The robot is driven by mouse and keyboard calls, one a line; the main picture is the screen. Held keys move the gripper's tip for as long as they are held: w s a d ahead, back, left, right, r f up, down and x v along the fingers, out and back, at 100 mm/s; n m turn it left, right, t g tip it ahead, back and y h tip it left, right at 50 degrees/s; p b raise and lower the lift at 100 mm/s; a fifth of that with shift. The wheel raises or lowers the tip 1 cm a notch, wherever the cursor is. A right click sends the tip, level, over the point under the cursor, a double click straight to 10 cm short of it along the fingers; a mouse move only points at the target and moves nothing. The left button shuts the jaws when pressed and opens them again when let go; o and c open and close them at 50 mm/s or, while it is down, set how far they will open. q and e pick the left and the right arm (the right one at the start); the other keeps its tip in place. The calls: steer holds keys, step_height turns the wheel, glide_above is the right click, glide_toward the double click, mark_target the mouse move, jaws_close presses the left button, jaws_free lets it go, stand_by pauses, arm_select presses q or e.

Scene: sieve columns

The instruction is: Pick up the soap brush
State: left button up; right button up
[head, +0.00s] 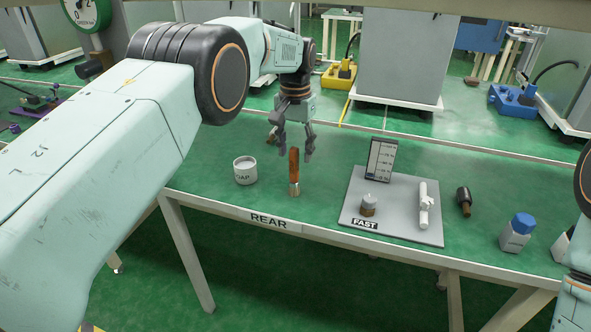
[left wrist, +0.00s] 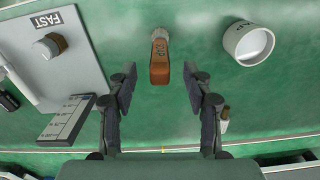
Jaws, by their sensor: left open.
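The soap brush (head: 294,170) has a brown handle and a pale metal collar. It stands upright, handle up, on the green bench top, beside the white SOAP pot. In the left wrist view, the brush (left wrist: 160,62) shows from above, its handle end marked SOAP. My left gripper (head: 294,148) is open above the brush, pointing down. In the left wrist view, the handle lies ahead of and roughly centred between the spread fingertips (left wrist: 160,74). I see no contact. My right gripper is out of view; only part of that arm shows at the right edge.
The white pot (head: 245,171) stands left of the brush; it is also in the left wrist view (left wrist: 249,43). A blue-capped bottle (head: 517,233) stands farther right.

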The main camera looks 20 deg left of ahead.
mark_target(294, 181)
arm_select(q)
steer(key=shift+d, duration=0.2)
steer(key=shift+s+d+f, duration=0.1)
steer(key=shift+s+f, duration=0.1)
steer(key=shift+s, duration=0.05)
steer(key=f, duration=0.2)
steer(key=f+b, duration=0.1)
steer(key=f, duration=0.1)
steer(key=f+b, duration=0.1)
steer(key=f, duration=0.1)
steer(key=shift+s+a+f, duration=0.25)
steer(key=shift+a+f, duration=0.05)
steer(key=shift+f, duration=0.05)
steer(key=shift+w+a+f, duration=0.15)
steer(key=shift+w+f, duration=0.05)
steer(key=shift+f, duration=0.05)
steer(key=shift+s+r, duration=0.1)
steer(key=shift+r, duration=0.05)
steer(key=c, duration=0.5)
jaws_close()
